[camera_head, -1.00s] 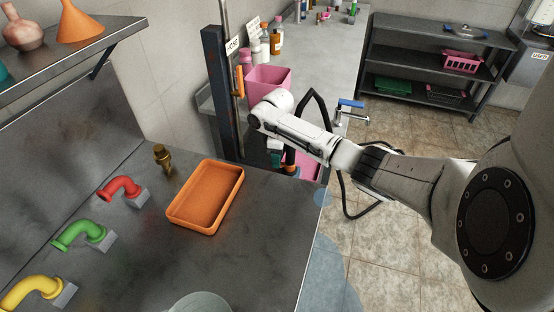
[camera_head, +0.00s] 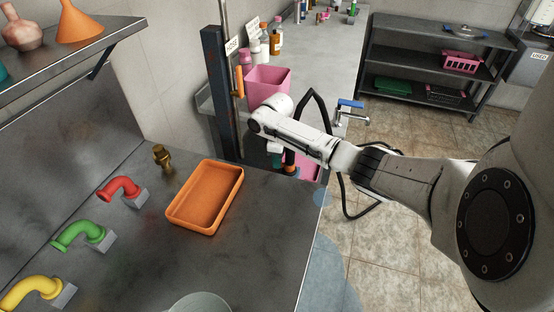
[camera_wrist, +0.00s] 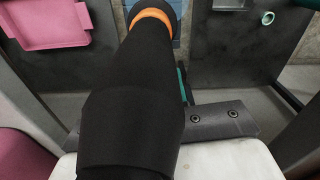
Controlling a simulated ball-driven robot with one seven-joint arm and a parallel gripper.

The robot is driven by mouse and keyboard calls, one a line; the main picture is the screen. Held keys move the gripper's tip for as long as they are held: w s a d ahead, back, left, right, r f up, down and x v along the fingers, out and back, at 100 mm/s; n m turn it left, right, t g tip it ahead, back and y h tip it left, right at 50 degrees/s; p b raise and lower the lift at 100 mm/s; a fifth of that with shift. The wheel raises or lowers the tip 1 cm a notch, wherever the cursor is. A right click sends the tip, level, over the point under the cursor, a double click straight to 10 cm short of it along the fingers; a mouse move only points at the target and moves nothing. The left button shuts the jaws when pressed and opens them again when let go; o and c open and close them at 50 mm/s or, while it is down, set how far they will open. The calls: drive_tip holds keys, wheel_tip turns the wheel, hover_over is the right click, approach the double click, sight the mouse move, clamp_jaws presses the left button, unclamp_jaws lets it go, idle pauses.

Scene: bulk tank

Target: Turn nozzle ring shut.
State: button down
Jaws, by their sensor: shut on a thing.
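A black nozzle (camera_wrist: 135,90) runs through the middle of the wrist view, and an orange ring (camera_wrist: 153,15) goes around its far end. In the head view a small orange band (camera_head: 290,158) shows beneath my forearm. My gripper (camera_head: 281,161) hangs below the arm's end there, largely hidden by my own arm, with a bit of teal beside the orange band. It is shut on the nozzle; the nozzle covers most of the contact in the wrist view. How far the ring is turned cannot be told.
A pink bin (camera_head: 268,82) and a dark post (camera_head: 221,90) stand close behind the arm. An orange tray (camera_head: 180,217) and red, green and yellow pipe elbows lie on the left counter. A pink tray (camera_wrist: 45,22) shows near the nozzle. A shelf rack (camera_head: 430,65) stands behind.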

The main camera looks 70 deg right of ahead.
drive_tip(key=shift+w+d+r+m+p, duration=0.2)
drive_tip(key=shift+w+r+m+p, duration=0.15)
drive_tip(key=shift+p, duration=0.5)
drive_tip(key=shift+s+d+f+m+p, duration=0.2)
drive_tip(key=shift+m+p, duration=0.1)
drive_tip(key=shift+m, duration=0.3)
drive_tip(key=shift+s+d+f+m+p, duration=0.15)
drive_tip(key=shift+d+m+p, duration=0.1)
drive_tip(key=shift+m, duration=0.3)
drive_tip(key=shift+w, duration=0.1)
drive_tip(key=c, duration=1.2)
unclamp_jaws()
drive_tip(key=shift+o, duration=0.2)
wheel_tip(320, 180, up, 11)
drive_tip(key=shift+f, duration=0.15)
